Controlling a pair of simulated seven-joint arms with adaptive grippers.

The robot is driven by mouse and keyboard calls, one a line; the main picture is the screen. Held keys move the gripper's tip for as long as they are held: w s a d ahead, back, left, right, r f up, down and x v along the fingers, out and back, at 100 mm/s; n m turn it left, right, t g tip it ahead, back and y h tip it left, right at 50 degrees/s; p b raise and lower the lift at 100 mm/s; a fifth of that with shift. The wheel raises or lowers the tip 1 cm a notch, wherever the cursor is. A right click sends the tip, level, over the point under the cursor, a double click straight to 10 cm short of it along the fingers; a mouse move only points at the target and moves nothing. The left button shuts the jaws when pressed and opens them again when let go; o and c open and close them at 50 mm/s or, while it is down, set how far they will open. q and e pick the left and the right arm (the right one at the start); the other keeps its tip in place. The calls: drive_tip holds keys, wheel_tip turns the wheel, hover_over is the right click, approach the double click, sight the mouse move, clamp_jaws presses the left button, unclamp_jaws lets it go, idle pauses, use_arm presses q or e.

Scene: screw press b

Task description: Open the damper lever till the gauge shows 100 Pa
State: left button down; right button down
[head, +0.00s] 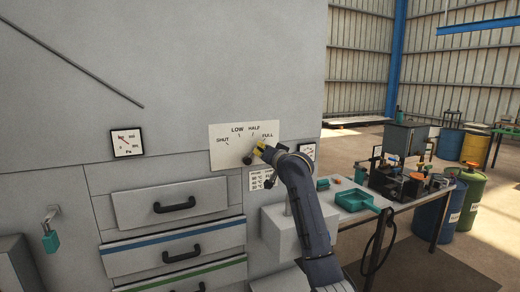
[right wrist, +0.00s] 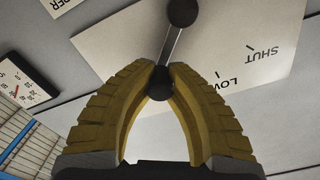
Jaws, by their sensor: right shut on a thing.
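The damper lever stands on a white plate (head: 218,148) marked SHUT, LOW, HALF and FULL. Its black hub (head: 247,160) is at the plate's lower middle, and the lever leans up and right from it, toward the HALF–FULL side; the exact mark is covered. My right gripper (head: 260,149) is shut on the lever's end. In the right wrist view the yellow fingers close around the dark knob (right wrist: 160,84) on a metal rod. My left gripper is not visible.
Drawers (head: 170,203) with black handles lie below the plate. A second dial (head: 308,150) sits right of it, partly behind my arm. A teal-handled fitting (head: 50,241) hangs at lower left.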

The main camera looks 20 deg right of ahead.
drive_tip(key=shift+d+f+m, duration=0.1)
drive_tip(key=shift+d+m, duration=0.1)
drive_tip(key=shift+m, duration=0.2)
drive_tip(key=c, duration=1.2)
unclamp_jaws()
drive_tip(key=shift+f, duration=0.1)
drive_tip(key=shift+o, duration=0.2)
drive_tip(key=s+d, duration=0.1)
drive_tip(key=s, duration=1.1)
drive_tip(key=shift+d, duration=0.2)
